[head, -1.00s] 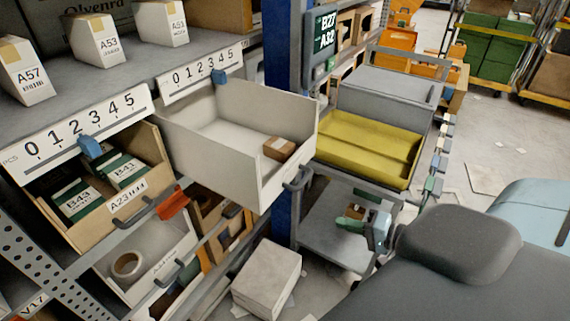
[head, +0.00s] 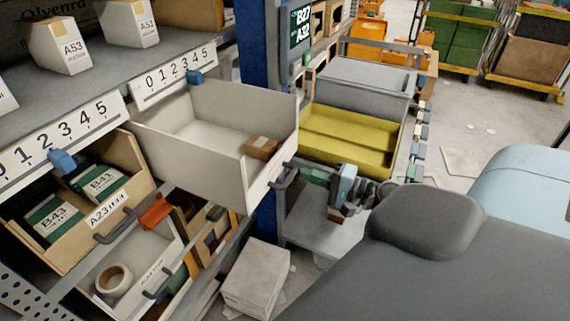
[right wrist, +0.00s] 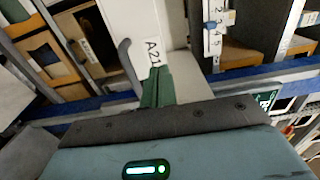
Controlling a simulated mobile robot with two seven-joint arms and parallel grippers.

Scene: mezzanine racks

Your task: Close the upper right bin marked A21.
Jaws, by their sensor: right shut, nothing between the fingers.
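The upper right bin (head: 225,157) is a white drawer pulled far out of the rack, with a small brown box (head: 262,147) inside. Its grey handle (head: 286,176) is on the front face. In the right wrist view the A21 label (right wrist: 153,53) shows on the white front, beside the dark handle (right wrist: 129,62). My right gripper (head: 303,174) is shut and empty, with green fingers pointing at the bin front close to the handle. In the wrist view the fingertips (right wrist: 155,72) are just under the label; I cannot tell whether they touch. My left gripper is not in view.
Left of it an open bin marked A23 (head: 108,212) holds green boxes. Below, a white bin (head: 128,262) holds a tape roll. A blue post (head: 258,60) and a grey cart with a yellow tray (head: 348,140) stand to the right. A pale box (head: 255,277) is on the floor.

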